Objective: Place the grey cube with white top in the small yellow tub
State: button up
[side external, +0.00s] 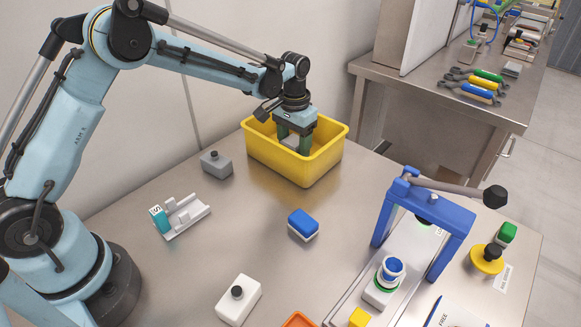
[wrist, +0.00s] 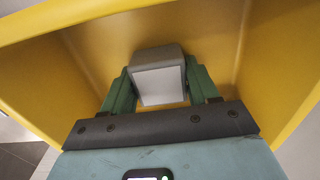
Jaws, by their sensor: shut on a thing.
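The grey cube with a white top (wrist: 160,84) is between the green fingers of my gripper (wrist: 160,92) in the wrist view. My gripper is shut on it, with one finger against each side. In the side view my gripper (side external: 294,138) points down inside the yellow tub (side external: 296,172), and the cube (side external: 291,142) shows partly between the fingers. The tub's walls surround the cube. I cannot tell whether the cube touches the tub floor.
A grey block with a black knob (side external: 216,163) stands left of the tub. A blue and white block (side external: 303,224) lies in front of it. A blue arch frame (side external: 424,215) with a lever stands at the right. Bare metal table lies between them.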

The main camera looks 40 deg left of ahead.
aim_at(294, 141)
jog(key=shift+f, duration=0.1)
jog(key=o, duration=1.1)
notch_tip(294, 141, up, 12)
jog(key=s+r+t, duration=0.3)
jog(key=s+r, duration=0.3)
jog(key=s, duration=0.4)
jog(key=s+f+t, duration=0.1)
jog(key=s, duration=0.2)
jog(key=s+a+f+t, duration=0.1)
jog(key=s+f, duration=0.1)
jog(key=s, duration=0.2)
jog(key=s+f+t, duration=0.2)
jog(key=s, duration=0.2)
jog(key=shift+a, duration=0.25)
jog(key=shift+r, duration=0.1)
